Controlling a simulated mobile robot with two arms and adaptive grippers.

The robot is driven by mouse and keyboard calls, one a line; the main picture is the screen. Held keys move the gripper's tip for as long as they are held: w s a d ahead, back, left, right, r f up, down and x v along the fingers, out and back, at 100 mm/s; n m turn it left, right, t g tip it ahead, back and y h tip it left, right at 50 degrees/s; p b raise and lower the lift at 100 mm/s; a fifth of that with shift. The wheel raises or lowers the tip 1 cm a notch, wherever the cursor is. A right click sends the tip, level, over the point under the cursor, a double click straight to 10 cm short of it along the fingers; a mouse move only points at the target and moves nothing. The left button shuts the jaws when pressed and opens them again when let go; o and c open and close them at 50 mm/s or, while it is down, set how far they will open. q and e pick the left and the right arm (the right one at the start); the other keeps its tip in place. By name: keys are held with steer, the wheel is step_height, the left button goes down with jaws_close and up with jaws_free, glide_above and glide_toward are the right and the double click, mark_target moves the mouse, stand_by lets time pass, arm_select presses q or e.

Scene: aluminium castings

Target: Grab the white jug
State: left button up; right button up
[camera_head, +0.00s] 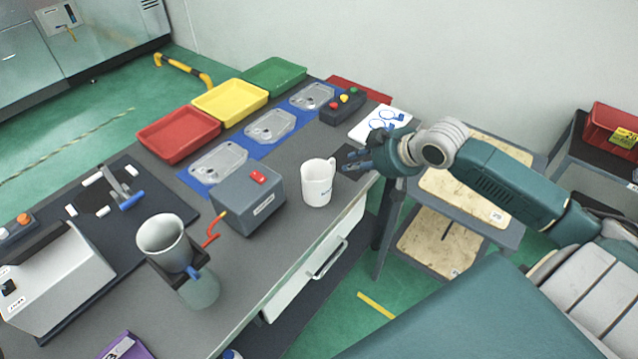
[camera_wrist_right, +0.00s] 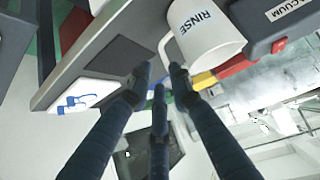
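The white jug (camera_head: 316,186) stands upright on the grey bench near its front edge, with its handle toward my right gripper. In the right wrist view the jug (camera_wrist_right: 207,35) reads "RINSE", and its handle is just beyond the fingertips. My right gripper (camera_head: 349,163) is beside the jug on its right. In the right wrist view its dark three-finger gripper (camera_wrist_right: 160,78) is open, with a gap between the fingertips and nothing held. One fingertip overlaps the handle in view; I cannot tell whether they touch. My left gripper is not in view.
A grey box with a red button (camera_head: 247,200) stands left of the jug. Another white cup (camera_head: 163,240) sits nearer the front left. A control box (camera_head: 343,107) and a white sheet (camera_head: 381,124) lie behind the gripper. Coloured trays (camera_head: 230,102) line the back edge.

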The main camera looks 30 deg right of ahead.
mark_target(334, 172)
steer(key=x, duration=0.5)
steer(key=shift+w+p, duration=0.2)
steer(key=shift+p, duration=0.1)
steer(key=shift+w+a+f+p, duration=0.1)
steer(key=shift+w+f+p, duration=0.2)
steer(key=shift+w+f, duration=0.1)
steer(key=p+x, duration=0.1)
steer(key=x, duration=0.2)
steer(key=shift+w+a+f, duration=0.1)
steer(key=shift+f, duration=0.05)
steer(key=shift+w+f, duration=0.35)
steer(key=shift+s, duration=0.1)
jaws_close()
